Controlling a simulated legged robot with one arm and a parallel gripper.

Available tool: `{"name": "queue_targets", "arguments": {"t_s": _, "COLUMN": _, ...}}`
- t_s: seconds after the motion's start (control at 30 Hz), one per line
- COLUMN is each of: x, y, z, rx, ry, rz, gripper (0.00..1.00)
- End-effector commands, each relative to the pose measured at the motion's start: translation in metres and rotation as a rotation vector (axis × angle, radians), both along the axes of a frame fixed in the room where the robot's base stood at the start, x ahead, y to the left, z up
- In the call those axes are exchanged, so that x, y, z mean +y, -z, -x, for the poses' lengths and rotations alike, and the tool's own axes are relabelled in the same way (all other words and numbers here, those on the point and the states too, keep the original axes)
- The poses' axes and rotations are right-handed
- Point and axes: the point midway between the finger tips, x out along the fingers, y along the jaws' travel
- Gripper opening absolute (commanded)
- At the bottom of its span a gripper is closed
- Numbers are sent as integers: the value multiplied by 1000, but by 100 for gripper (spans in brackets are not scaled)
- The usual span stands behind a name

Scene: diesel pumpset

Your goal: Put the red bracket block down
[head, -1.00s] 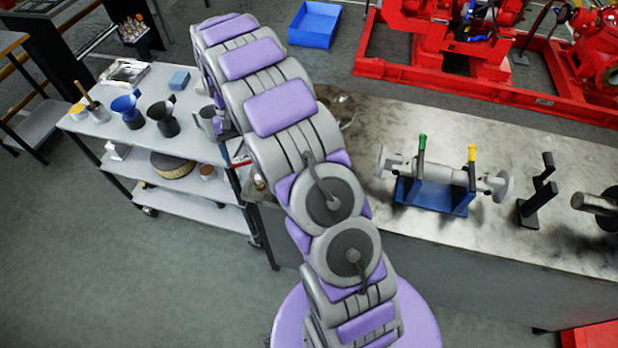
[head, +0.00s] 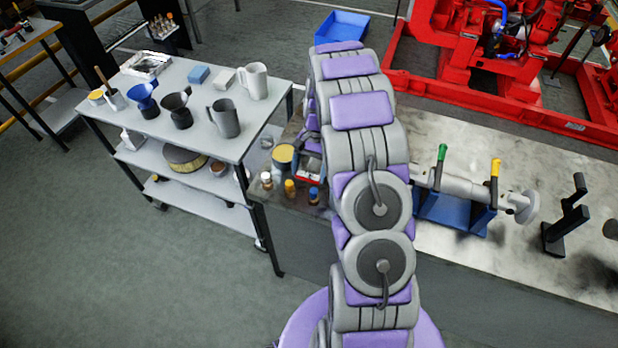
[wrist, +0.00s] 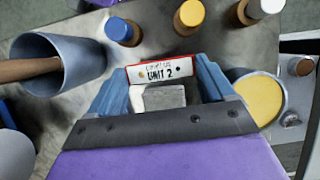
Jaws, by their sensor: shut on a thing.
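The red bracket block (wrist: 162,73) sits between the blue fingers of my gripper (wrist: 164,88) in the wrist view. It has a red-edged white plate marked "UNIT 2", with a grey part behind it. My gripper is shut on it. In the head view the block (head: 309,176) shows as a small red and white patch low at my gripper (head: 308,160), over the left end of the workbench (head: 520,255). My arm hides part of the gripper, and I cannot tell whether the block touches the bench.
Bottles with blue (wrist: 120,30), orange (wrist: 190,13) and white caps (wrist: 267,6) stand close by. A yellow-topped tin (wrist: 258,99) is right; a grey cup (wrist: 60,65) with a wooden handle is left. A cart (head: 190,90) holds jugs. A blue cradle (head: 455,212) stands right of my arm.

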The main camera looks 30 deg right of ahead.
Motion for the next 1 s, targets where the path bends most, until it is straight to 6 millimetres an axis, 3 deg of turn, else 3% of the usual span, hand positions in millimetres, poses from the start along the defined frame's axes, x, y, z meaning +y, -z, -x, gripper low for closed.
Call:
{"name": "queue_targets", "arguments": {"t_s": 0.23, "x": 6, "y": 31, "z": 0, "rx": 0, "ry": -3, "rz": 7, "gripper": 47}}
{"name": "queue_targets", "arguments": {"t_s": 0.6, "x": 1, "y": 35, "z": 0, "rx": 1, "ry": -3, "rz": 0, "gripper": 47}}
{"name": "queue_targets", "arguments": {"t_s": 0.63, "x": 0, "y": 35, "z": 0, "rx": 1, "ry": -3, "rz": 0, "gripper": 85}}
{"name": "queue_targets", "arguments": {"t_s": 0.8, "x": 1, "y": 35, "z": -1, "rx": 0, "ry": -3, "rz": 3, "gripper": 100}}
{"name": "queue_targets", "arguments": {"t_s": 1.0, "x": 2, "y": 35, "z": -1, "rx": 0, "ry": -3, "rz": 4, "gripper": 100}}
